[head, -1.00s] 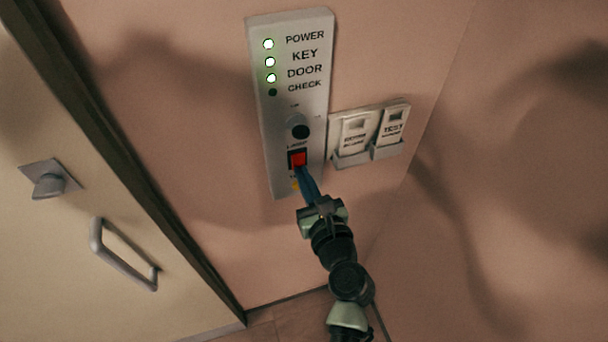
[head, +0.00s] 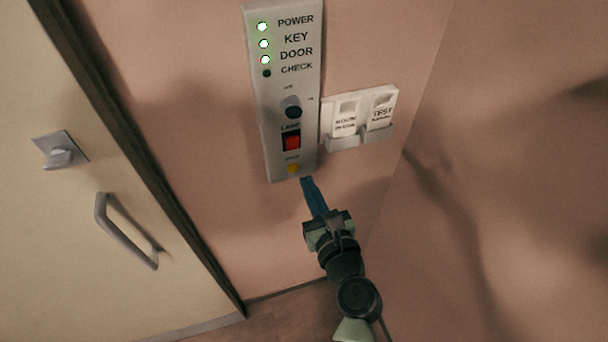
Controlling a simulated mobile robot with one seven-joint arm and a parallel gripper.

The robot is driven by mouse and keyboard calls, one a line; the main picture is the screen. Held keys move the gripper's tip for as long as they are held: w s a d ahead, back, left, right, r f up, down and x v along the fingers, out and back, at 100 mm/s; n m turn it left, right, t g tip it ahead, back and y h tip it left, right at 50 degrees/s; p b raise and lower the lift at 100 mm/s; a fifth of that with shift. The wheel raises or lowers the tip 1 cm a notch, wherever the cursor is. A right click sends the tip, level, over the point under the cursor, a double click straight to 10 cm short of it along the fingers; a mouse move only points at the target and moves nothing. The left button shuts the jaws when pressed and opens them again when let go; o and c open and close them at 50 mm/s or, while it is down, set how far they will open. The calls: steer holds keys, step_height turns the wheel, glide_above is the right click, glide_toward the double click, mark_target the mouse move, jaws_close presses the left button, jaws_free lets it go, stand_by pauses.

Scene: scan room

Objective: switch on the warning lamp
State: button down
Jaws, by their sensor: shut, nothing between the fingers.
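A grey wall panel (head: 259,115) carries a red rocker switch (head: 291,141) in a black frame under the label LAMP. Which way the rocker is tipped is too small to tell. My gripper (head: 306,181) is shut and empty. Its blue fingers point up at the panel's lower edge, below the switch and apart from it. No warning lamp itself can be made out in view.
The panel also has a dark round knob (head: 293,112), a yellow button (head: 293,168), lit POWER, KEY and DOOR lights, and an unlit CHECK light (head: 267,73). A holder (head: 338,143) with two cards is at right. A door with a handle (head: 125,236) is at left.

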steer(key=s+d+f+b, duration=0.1)
steer(key=s, duration=0.4)
steer(key=shift+s+d+f+b, duration=0.2)
steer(key=shift+s+d+b, duration=0.1)
steer(key=shift+d, duration=0.1)
steer(key=shift+s, duration=0.1)
